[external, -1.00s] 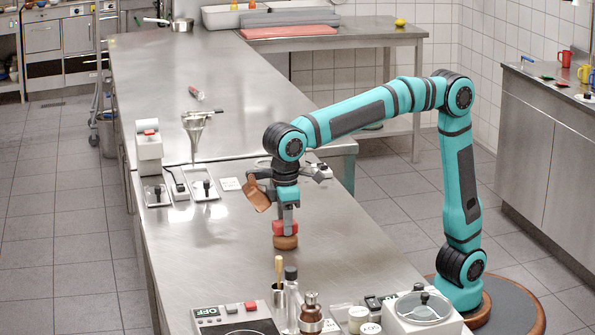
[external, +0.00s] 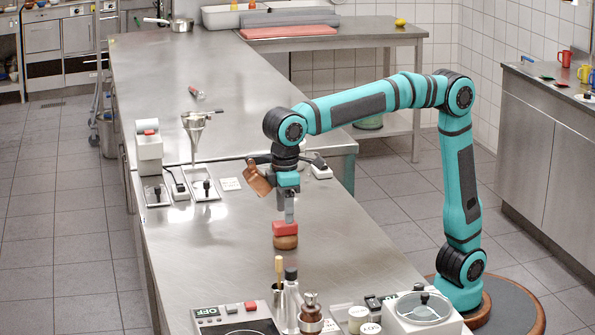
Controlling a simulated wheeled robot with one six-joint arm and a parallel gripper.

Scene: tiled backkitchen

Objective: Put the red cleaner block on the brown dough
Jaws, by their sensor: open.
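The red cleaner block (external: 286,227) rests on top of the brown dough (external: 286,242), which lies on the steel worktop (external: 215,255). My gripper (external: 289,216) is open and points straight down just above the red block. Its fingertips are at or slightly above the block's top; I cannot tell whether they touch it. The block looks level and roughly centred on the dough. The far sides of the block and dough are hidden.
A copper-coloured piece (external: 257,180) sits beside my wrist. Levers and a white machine (external: 148,145) stand along the left edge. Bottles (external: 291,295) and a scale (external: 235,318) crowd the front. The worktop around the dough is clear.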

